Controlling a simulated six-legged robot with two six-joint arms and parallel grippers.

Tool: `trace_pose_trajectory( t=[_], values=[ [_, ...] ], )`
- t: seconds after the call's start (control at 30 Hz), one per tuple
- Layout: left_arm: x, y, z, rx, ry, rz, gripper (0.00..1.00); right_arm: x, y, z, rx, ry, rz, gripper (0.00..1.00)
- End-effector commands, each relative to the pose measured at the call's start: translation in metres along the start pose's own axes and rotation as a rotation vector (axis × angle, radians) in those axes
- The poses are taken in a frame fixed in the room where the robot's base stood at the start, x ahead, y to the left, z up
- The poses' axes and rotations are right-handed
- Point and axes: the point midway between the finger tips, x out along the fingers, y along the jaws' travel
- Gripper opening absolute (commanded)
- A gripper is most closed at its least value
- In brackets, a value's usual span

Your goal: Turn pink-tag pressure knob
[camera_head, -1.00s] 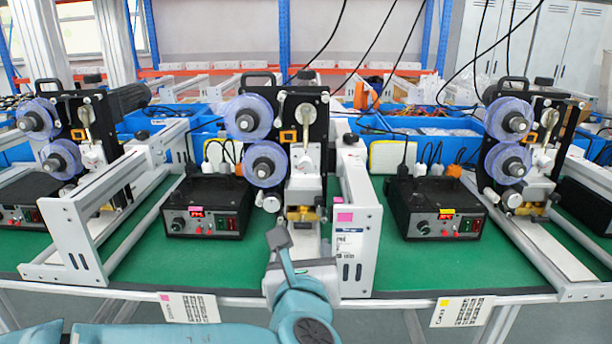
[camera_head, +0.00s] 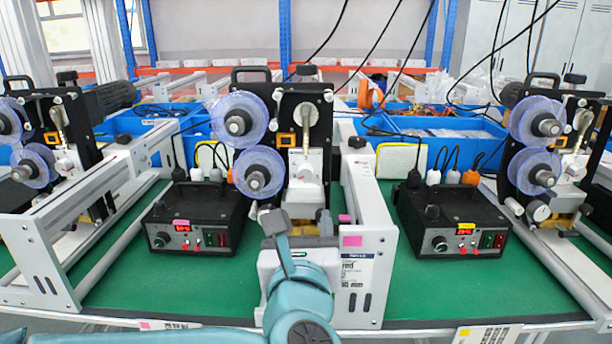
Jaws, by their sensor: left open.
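The middle coder machine (camera_head: 308,120) stands behind my left gripper, with two clear purple-rimmed reels. A pink tag (camera_head: 352,241) is on its white frame end plate. A black control box (camera_head: 200,217) to its left also carries a pink tag (camera_head: 181,223) and a round dial knob (camera_head: 160,240). A black knob (camera_head: 357,142) sits on top of the white frame; I cannot tell which knob is the pressure knob. My left gripper (camera_head: 284,236) is open, in front of the machine's lower part, and hides some of it. My right gripper is out of view.
Another control box (camera_head: 453,215) with a yellow tag stands right of the middle machine. Further machines stand at the left and right edges (camera_head: 540,130). Green mat (camera_head: 430,290) is bare in front of the boxes. Cables hang from above.

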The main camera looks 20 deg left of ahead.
Motion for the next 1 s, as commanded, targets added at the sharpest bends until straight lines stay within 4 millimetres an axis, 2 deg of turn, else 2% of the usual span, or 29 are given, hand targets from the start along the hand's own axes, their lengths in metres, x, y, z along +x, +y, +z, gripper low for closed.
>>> trace_pose_trajectory(
  t=[0.17,0.7,0.83,1.0],
  values=[
    [0.016,0.001,0.000,0.000,-0.001,0.004,0.58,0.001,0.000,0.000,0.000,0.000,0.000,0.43],
    [0.138,0.001,0.000,0.000,0.000,0.003,0.58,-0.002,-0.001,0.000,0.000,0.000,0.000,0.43],
    [0.155,0.001,0.001,0.000,-0.002,0.002,0.58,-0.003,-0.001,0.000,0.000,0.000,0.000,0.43],
    [0.164,0.001,0.001,0.000,-0.001,0.000,0.58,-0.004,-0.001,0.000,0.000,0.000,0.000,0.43]
  ],
)
